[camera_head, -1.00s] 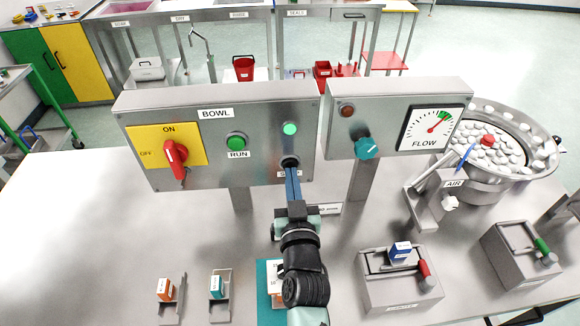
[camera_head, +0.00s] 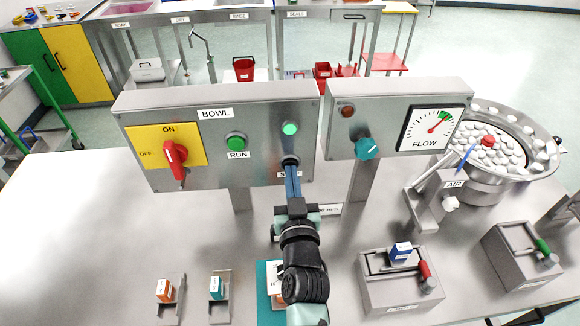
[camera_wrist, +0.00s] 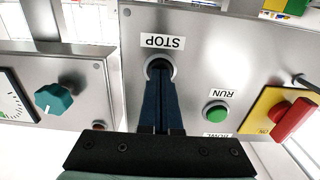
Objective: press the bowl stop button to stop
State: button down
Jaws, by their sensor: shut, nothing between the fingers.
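The bowl panel (camera_head: 218,168) stands upright at the back of the bench. Its STOP button (camera_head: 290,159) is dark with a pale ring, below a lit green lamp (camera_head: 289,129). My gripper (camera_head: 292,168) is shut and empty, its blue fingers pointing at the button. In the wrist view, which is upside down, the fingertips (camera_wrist: 160,78) overlap the lower part of the STOP button (camera_wrist: 159,63), beside its STOP label (camera_wrist: 162,42). The fingertips are at or very near the button; contact and how far it is pressed cannot be told.
The green RUN button (camera_head: 236,141) and red switch (camera_head: 174,155) are left of STOP. The flow panel (camera_head: 362,101) with a teal knob (camera_head: 367,148) is right. The bowl (camera_head: 540,160) holds white caps. Small fixtures line the bench front; the bench's left side is clear.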

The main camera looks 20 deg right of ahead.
jog(key=shift+w+d, duration=0.1)
jog(key=shift+w, duration=0.1)
jog(key=shift+s, duration=0.15)
jog(key=shift+p+v, duration=0.7)
jog(key=shift+v, duration=1.9)
jog(key=w+a+r+n+t+y+b, duration=0.1)
jog(key=a+r+t+y, duration=0.3)
jog(key=r, duration=1.1)
jog(key=w+a+r+n+t+h+b, duration=0.15)
jog(key=a+r, duration=0.45)
jog(key=r, duration=0.8)
jog(key=s+a+r+t+y+b, duration=0.1)
jog(key=s+a+r+t, duration=0.1)
jog(key=s+r, duration=0.5)
jog(key=s+a+r+t+y, duration=0.1)
jog(key=s+a+r+t, duration=0.1)
jog(key=s+a+r, duration=0.2)
jog(key=s+r, duration=0.3)
jog(key=r, duration=0.5)
jog(key=shift+n+b, duration=0.35)
jog(key=shift+b, duration=0.05)
